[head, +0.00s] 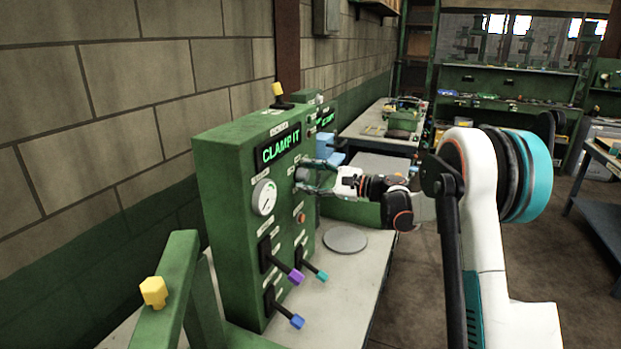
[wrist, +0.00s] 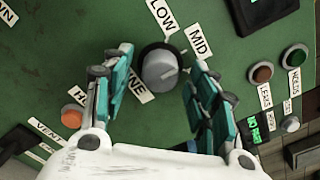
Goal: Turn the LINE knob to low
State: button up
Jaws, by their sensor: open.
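The LINE knob (wrist: 159,69) is a grey round knob on a black base on the green panel, in the middle of the wrist view. A LOW label (wrist: 162,15) is above it and a MID label (wrist: 197,39) to its upper right. The label below it is partly hidden and shows "NE"; another, starting with "H", is partly behind the left finger. A pale mark shows on the knob's face; its exact direction is hard to tell. My gripper (wrist: 162,62) is open, one finger on each side of the knob, with visible gaps. In the head view my gripper (head: 309,178) is at the panel's front.
An orange button (wrist: 72,116) is left of the fingers; brown (wrist: 262,73) and green (wrist: 295,56) buttons are right.

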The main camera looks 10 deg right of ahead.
jog(key=shift+c, duration=0.5)
jog(key=c, duration=1)
jog(key=shift+o, duration=0.2)
jog(key=shift+n, duration=0.3)
jog(key=n+b, duration=0.1)
jog(key=n, duration=0.2)
jog(key=shift+n+b, duration=0.7)
jog(key=shift+n, duration=2)
